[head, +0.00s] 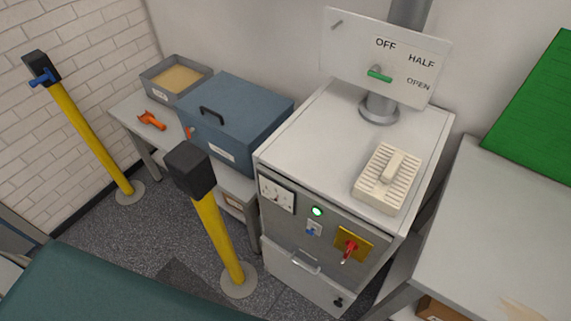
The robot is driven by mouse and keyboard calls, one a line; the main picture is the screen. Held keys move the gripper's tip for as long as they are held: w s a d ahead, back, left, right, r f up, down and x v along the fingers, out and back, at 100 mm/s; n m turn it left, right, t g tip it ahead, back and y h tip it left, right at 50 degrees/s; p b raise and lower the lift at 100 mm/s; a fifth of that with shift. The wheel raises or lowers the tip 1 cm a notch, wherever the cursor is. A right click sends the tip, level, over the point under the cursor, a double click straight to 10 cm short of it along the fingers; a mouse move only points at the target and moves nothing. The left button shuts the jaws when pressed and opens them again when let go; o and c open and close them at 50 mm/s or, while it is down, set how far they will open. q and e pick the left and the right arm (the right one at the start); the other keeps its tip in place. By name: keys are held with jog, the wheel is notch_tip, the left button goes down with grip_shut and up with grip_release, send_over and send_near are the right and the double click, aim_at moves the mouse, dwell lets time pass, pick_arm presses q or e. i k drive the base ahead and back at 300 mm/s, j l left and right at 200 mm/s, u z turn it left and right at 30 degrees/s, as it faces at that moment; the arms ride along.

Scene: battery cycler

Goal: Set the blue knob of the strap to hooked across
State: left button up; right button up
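The blue knob (42,78) sits on the black head (36,62) of the left yellow post (88,138), at the left by the brick wall. A second yellow post (219,240) with a black head (188,170) stands nearer, in front of the cabinet. No strap shows across the gap between the two posts. Neither of my grippers is in view.
A grey cabinet (276,236) with a red switch (349,252) and lit green lamp (317,211) stands right of the near post. A blue box (240,115) and sand tray (187,90) stand behind. Speckled floor between the posts is open.

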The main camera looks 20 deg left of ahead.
aim_at(34, 83)
jog(key=u, duration=2)
jog(key=i+j+z, duration=0.1)
jog(key=i+j, duration=0.45)
jog(key=j, duration=0.25)
jog(key=i+j+z, duration=0.15)
jog(key=j, duration=0.3)
jog(key=i+l, duration=0.05)
jog(key=i, duration=0.05)
